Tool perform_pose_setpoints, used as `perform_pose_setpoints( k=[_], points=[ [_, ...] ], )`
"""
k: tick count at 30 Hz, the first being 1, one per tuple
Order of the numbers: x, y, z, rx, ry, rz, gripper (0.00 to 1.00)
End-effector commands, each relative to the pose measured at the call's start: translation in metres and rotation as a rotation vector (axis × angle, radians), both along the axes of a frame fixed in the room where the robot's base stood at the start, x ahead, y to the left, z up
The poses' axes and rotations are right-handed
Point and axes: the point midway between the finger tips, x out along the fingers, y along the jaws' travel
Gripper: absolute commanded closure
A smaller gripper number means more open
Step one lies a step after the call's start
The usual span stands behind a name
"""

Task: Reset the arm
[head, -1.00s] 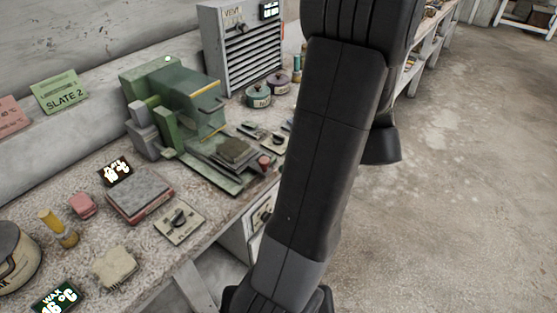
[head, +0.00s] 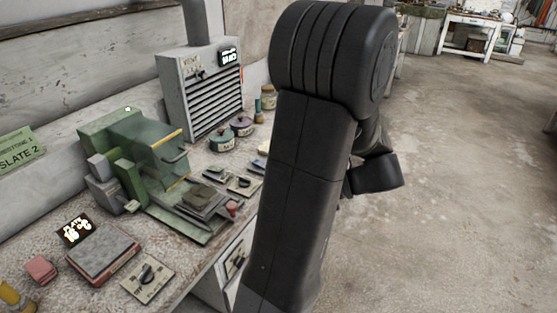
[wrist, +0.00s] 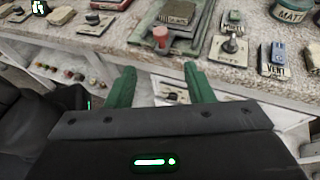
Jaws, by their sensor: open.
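My gripper (wrist: 161,88) shows in the wrist view with its two green fingers apart and nothing between them. It hangs in front of the bench edge, with the bench front and its drawers behind the fingers. In the head view my black arm rises through the middle of the picture, folded at the top. The gripper's fingers cannot be made out in that view.
The workbench (head: 60,205) runs along the left. On it stand a green machine (head: 135,160), a grey vented unit (head: 205,90), a red-edged plate (head: 103,255), a switch plate (head: 148,279) and lidded pots (head: 241,126). The concrete floor (head: 450,150) at right is clear.

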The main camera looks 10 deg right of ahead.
Motion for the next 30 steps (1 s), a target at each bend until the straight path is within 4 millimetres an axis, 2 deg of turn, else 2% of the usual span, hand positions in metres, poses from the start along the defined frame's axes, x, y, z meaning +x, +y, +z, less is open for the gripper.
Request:
perform_pose_setpoints(
  k=[5,15,21,30],
  points=[
    [0.005,0.021,-0.009,0.002,0.001,0.004,0.52],
    [0.021,0.078,-0.033,0.001,0.0,0.005,0.52],
    [0.029,0.105,-0.045,0.001,0.0,0.003,0.52],
    [0.035,0.123,-0.052,0.001,-0.002,0.002,0.52]
  ],
)
